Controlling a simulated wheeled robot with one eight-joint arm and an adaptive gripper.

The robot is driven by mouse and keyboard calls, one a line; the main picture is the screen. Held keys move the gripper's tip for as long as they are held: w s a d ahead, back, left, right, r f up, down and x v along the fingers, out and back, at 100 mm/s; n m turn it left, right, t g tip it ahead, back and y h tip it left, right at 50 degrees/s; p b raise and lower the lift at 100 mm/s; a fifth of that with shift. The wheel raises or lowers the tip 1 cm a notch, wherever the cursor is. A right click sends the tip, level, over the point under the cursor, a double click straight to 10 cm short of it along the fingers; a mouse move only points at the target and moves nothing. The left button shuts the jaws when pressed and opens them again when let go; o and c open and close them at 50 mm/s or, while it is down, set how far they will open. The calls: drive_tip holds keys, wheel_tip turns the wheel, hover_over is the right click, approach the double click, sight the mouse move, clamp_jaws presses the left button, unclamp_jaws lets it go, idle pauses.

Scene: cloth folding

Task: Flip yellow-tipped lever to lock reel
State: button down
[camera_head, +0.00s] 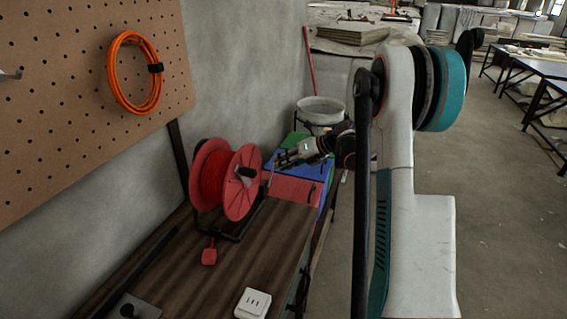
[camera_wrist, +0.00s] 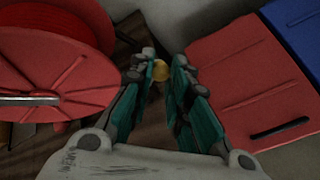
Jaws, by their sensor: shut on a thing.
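The red cable reel (camera_head: 228,182) stands on its dark frame on the wooden workbench (camera_head: 262,255). It also shows at the left of the wrist view (camera_wrist: 60,65). The lever's round yellow tip (camera_wrist: 159,70) lies between the teal fingers of my gripper (camera_wrist: 160,78), right of the reel. My gripper is shut on this tip. The rest of the lever is mostly hidden by the fingers in the wrist view. In the head view my gripper (camera_head: 279,160) reaches in from the right, close beside the reel's right flange.
A red case (camera_head: 296,190) and a blue one (camera_wrist: 300,25) lie just right of the reel. A red plug (camera_head: 209,256) and a white socket block (camera_head: 252,303) are on the bench. An orange cable coil (camera_head: 113,75) hangs on the pegboard. The bench's front middle is clear.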

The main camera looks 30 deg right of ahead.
drive_tip(key=c, duration=1.5)
unclamp_jaws()
drive_tip(key=shift+w+d, duration=0.1)
drive_tip(key=v, duration=1.2)
